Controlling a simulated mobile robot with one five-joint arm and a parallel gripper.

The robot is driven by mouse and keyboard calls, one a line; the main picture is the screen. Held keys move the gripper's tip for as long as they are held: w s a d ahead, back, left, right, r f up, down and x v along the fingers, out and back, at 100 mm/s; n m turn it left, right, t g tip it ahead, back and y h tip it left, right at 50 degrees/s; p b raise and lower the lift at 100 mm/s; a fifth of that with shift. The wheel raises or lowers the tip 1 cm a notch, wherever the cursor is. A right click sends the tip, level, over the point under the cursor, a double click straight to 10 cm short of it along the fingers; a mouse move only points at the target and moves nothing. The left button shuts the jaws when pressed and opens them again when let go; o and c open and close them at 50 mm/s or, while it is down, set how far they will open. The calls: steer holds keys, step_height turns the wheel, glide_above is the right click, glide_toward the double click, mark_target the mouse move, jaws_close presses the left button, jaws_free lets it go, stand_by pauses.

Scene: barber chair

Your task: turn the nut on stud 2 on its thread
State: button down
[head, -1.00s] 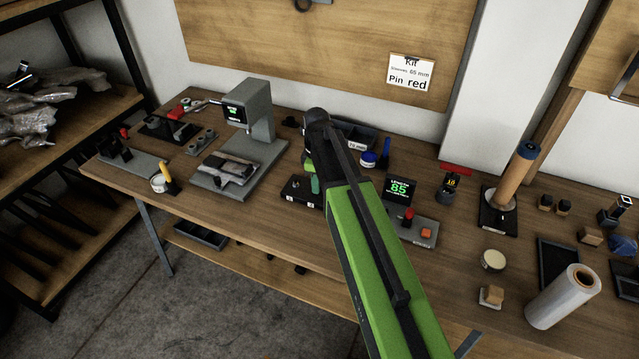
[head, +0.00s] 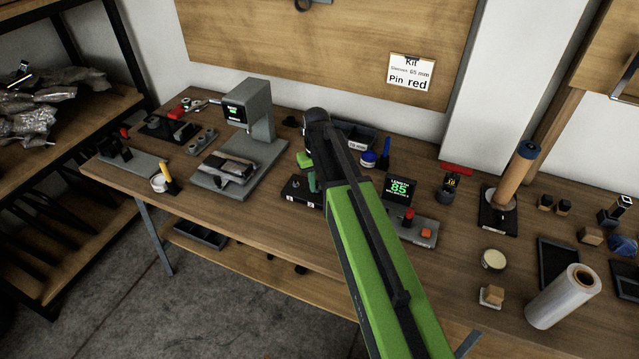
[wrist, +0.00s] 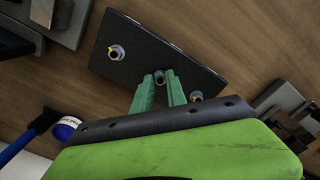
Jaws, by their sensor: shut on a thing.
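A black stud block (wrist: 175,45) shows in the wrist view, with three metal studs in a row. The middle one, which I take as stud 2 (wrist: 158,76), sits between the green fingers of my gripper (wrist: 160,80). The jaws are shut on its nut, which the fingertips mostly hide. A nut with a yellow mark (wrist: 115,52) sits on one end stud. The other end stud (wrist: 196,96) is beside the right finger, partly hidden. In the head view the block (head: 297,191) lies on the bench, and my gripper (head: 312,182) is low over it, partly covered by my arm.
A grey press (head: 258,115) stands left of the block. A length gauge (head: 400,190) reading 85 stands right of it. A blue-lidded pot (head: 368,159) is behind. Bench space in front of the block is clear.

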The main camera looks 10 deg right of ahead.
steer(key=m, duration=0.4)
steer(key=shift+s+m, duration=0.1)
steer(key=shift+m, duration=0.2)
steer(key=m, duration=0.4)
steer(key=shift+m, duration=0.3)
steer(key=m, duration=0.4)
steer(key=shift+m, duration=0.3)
steer(key=m, duration=1.3)
steer(key=shift+m, duration=0.3)
steer(key=m, duration=0.4)
steer(key=shift+m, duration=1.9)
